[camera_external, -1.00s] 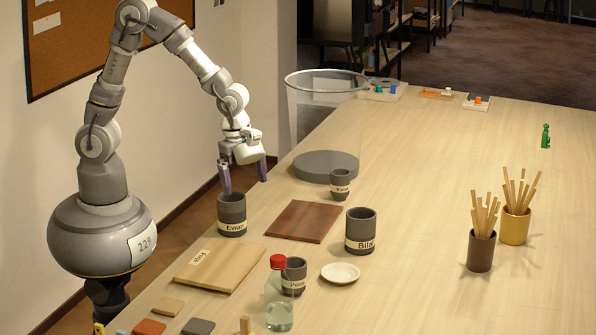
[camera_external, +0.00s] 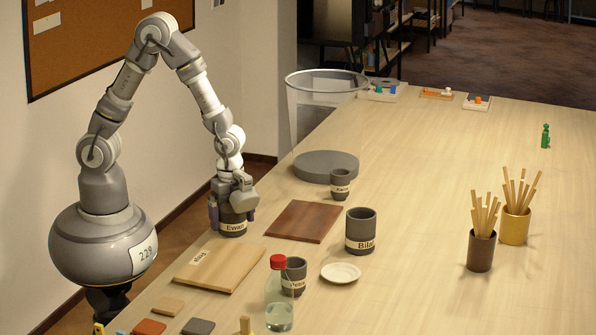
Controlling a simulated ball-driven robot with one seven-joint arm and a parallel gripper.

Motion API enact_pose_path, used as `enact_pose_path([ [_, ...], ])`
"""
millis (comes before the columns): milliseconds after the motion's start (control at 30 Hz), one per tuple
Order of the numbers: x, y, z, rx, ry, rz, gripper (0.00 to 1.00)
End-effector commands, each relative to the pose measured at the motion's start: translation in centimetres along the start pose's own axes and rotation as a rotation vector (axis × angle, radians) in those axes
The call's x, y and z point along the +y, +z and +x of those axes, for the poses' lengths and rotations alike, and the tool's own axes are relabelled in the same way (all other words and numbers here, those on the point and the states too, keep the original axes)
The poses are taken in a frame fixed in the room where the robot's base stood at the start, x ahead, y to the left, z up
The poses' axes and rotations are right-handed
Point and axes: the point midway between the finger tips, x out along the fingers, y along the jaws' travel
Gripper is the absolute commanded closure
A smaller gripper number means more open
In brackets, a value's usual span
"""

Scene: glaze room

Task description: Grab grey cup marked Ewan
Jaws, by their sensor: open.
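The grey cup marked Ewan (camera_external: 233,228) stands upright on the table near its left edge, its label facing the camera. My gripper (camera_external: 232,218) is down at the cup, with one finger on the left of it and one on the right. The jaws are open around the cup. The gripper hides the cup's rim and upper part. Whether the fingers touch the cup's sides, I cannot tell.
A dark wooden board (camera_external: 303,221) lies right of the cup and a light board (camera_external: 220,268) in front. Other grey cups are marked Bilal (camera_external: 360,230), Petra (camera_external: 294,275) and a small label (camera_external: 340,184). A clear bin (camera_external: 326,165) stands behind.

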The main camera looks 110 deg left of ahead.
Motion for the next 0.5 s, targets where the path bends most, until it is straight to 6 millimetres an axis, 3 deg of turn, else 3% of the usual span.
enact_pose_path([
  [133,-0.02,-0.01,-0.16,0.001,-0.001,0.000,0.00],
  [400,-0.04,-0.02,-0.19,0.001,-0.001,0.000,0.58],
  [500,-0.04,-0.03,-0.19,0.001,-0.001,-0.001,0.58],
])
